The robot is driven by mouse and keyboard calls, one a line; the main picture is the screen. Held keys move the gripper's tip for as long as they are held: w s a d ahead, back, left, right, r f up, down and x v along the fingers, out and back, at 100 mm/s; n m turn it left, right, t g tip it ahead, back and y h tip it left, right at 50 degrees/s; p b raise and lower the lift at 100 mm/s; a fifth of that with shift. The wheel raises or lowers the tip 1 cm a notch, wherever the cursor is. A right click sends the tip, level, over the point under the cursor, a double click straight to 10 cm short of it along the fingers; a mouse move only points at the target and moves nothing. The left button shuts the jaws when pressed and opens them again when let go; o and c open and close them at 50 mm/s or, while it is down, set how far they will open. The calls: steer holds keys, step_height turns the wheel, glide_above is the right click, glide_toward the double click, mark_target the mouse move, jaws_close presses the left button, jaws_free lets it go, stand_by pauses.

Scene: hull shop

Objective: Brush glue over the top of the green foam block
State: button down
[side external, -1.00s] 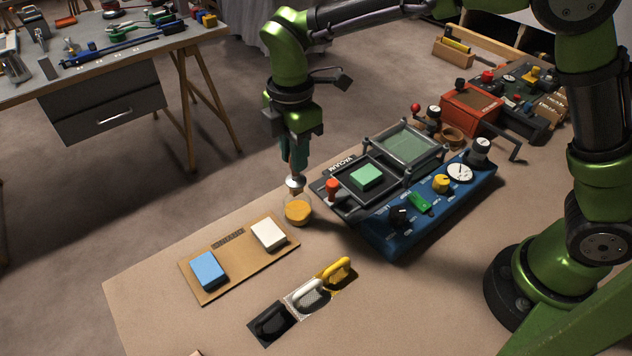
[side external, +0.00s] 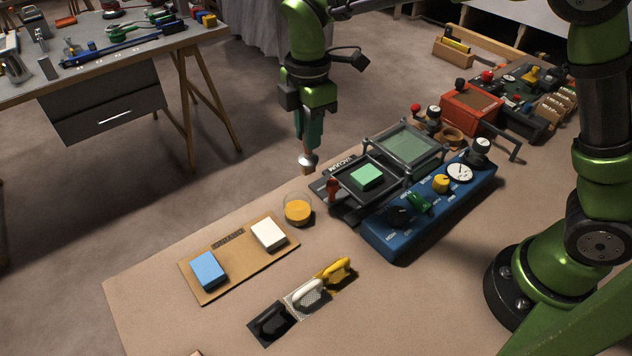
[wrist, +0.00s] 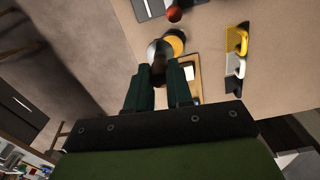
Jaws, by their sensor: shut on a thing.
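The green foam block (side external: 366,176) lies on the dark platen of the blue vacuum machine (side external: 430,212). My gripper (side external: 308,146) is shut on a brush (side external: 308,161) with a metal ferrule, held pointing down. The brush is above and behind the glass glue pot (side external: 297,209), clear of it, and left of the foam block. The pot holds amber glue. In the wrist view the brush (wrist: 158,58) shows between the fingers, with the glue pot (wrist: 175,42) just beyond. The brush handle is mostly hidden by the fingers.
A board (side external: 240,257) holds a blue block (side external: 208,269) and a white block (side external: 268,233). Black, white and yellow handled tools (side external: 308,292) lie in front. A red-knobbed lever (side external: 333,188) and the raised frame (side external: 405,147) stand near the foam block.

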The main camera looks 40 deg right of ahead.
steer(key=d+m, duration=0.7)
steer(key=d, duration=0.4)
steer(key=s+d+f+m, duration=0.3)
steer(key=d+f+m, duration=0.1)
steer(key=m, duration=0.5)
steer(key=shift+d+f+m, duration=0.15)
steer(key=shift+f+m, duration=0.25)
steer(key=shift+f, duration=0.25)
steer(key=shift+s+f, duration=0.1)
steer(key=shift+f, duration=0.15)
steer(key=a, duration=0.4)
steer(key=shift+a, duration=0.2)
stand_by(0.8)
steer(key=shift+d, duration=0.1)
steer(key=shift+d, duration=1.4)
